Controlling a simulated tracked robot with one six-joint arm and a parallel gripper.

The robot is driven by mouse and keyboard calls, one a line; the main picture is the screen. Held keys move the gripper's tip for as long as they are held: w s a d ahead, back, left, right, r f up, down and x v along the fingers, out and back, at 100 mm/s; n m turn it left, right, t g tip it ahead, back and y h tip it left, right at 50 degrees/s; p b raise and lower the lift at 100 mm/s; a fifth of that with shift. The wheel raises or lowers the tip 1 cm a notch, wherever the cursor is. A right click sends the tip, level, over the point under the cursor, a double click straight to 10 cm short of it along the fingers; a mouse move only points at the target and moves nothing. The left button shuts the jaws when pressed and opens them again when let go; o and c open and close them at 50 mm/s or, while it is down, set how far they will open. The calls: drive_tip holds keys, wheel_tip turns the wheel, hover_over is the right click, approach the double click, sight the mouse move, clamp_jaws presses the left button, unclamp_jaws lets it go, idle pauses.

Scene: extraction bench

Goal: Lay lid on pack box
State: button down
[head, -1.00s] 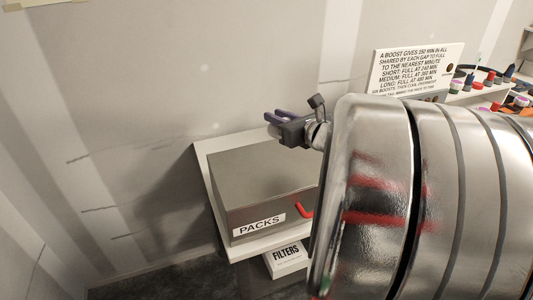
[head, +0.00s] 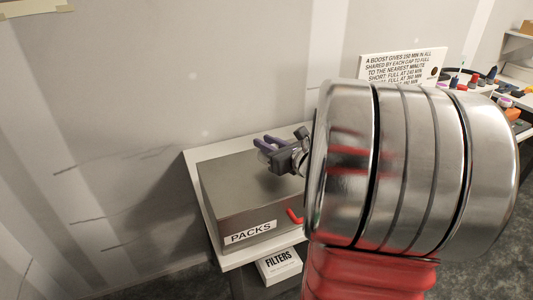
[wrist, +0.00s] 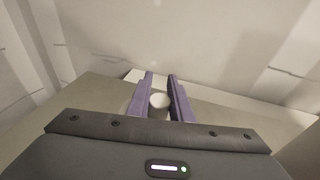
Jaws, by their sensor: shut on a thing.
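The pack box (head: 203,212) is a grey box with the label PACKS, on a white bench at the middle of the head view. Its top looks like one flat grey face, with its right part hidden by my arm. My gripper (head: 265,145), with purple fingers, is over the rear right of the box. In the wrist view my gripper (wrist: 160,88) is shut on a pale round knob (wrist: 160,101), seemingly the lid's. A grey face spreads below and beside the fingers. I cannot tell the lid's edge from the box, or whether a gap lies between them.
The white bench (head: 204,205) shows as a narrow border around the box, against a plain wall. A red hook-shaped piece (head: 294,216) is at the box's front. A FILTERS box (head: 280,265) is lower down. A sign (head: 405,64) and several coloured items stand at the right.

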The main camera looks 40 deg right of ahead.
drive_tip(key=shift+f, duration=1.85)
drive_tip(key=c, duration=1.6)
unclamp_jaws()
drive_tip(key=shift+v, duration=6)
drive_tip(key=shift+a+r, duration=0.1)
